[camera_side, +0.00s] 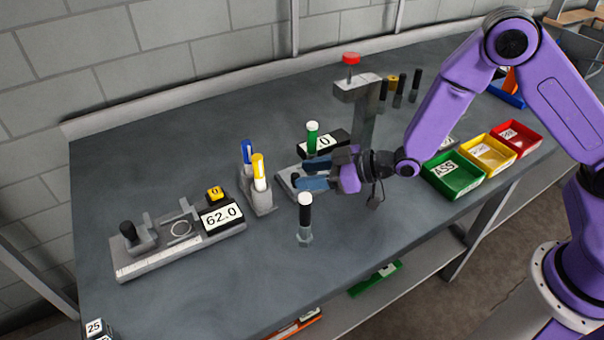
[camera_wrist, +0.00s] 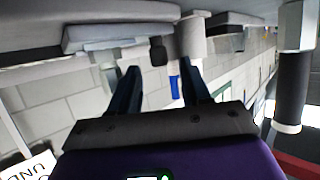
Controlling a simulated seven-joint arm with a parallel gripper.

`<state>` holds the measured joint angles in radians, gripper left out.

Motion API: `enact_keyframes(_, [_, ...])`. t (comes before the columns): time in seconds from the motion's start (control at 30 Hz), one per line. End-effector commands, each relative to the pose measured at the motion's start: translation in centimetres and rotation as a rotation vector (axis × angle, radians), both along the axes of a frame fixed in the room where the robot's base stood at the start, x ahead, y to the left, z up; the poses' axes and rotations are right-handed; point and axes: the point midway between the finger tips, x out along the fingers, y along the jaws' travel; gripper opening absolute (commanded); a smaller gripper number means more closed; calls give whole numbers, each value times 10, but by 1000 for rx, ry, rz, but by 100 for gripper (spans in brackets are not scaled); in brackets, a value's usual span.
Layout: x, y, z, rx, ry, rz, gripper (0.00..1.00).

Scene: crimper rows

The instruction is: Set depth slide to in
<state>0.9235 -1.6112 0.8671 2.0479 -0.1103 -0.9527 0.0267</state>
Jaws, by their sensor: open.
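No label reading "depth slide" is legible. A grey base plate (camera_side: 284,186) under the grey press column (camera_side: 364,112) is partly hidden by my gripper, so I cannot tell a slide position there. My gripper (camera_side: 300,173) reaches left over this plate with its two blue fingers open. A small dark knob (camera_wrist: 158,53) shows between and beyond the fingertips in the wrist view, where my gripper (camera_wrist: 158,66) also looks open and empty. I cannot tell whether the fingers touch the knob. The column has a red button (camera_side: 351,59) on top.
A black display reading 0 (camera_side: 324,143) and a green cylinder with a white cap (camera_side: 312,139) stand behind my gripper. A black-and-white post (camera_side: 304,218) stands in front. Markers in a holder (camera_side: 262,201) and a 62.0 gauge (camera_side: 221,216) are left. Bins (camera_side: 455,175) are right.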

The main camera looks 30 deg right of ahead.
Motion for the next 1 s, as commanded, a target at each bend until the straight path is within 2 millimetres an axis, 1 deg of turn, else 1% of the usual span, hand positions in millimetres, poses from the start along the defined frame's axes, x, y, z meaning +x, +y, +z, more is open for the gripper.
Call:
enact_keyframes(0.1, [9,8,-5,0,0,-1,47])
enact_keyframes(0.2, [13,13,-8,0,0,-1,47])
enact_keyframes(0.57, [16,16,-9,0,0,0,47])
enact_keyframes(0.6, [16,16,-9,0,0,0,44])
enact_keyframes(0.67, [16,16,-9,0,0,0,25])
enact_keyframes(0.7, [16,16,-9,0,0,0,12])
enact_keyframes(0.73, [16,16,-9,0,0,0,2])
enact_keyframes(0.77, [16,16,-9,0,0,0,0])
enact_keyframes(0.9, [16,15,-9,0,0,0,0])
enact_keyframes(1.0, [16,10,-9,-1,-1,-2,0])
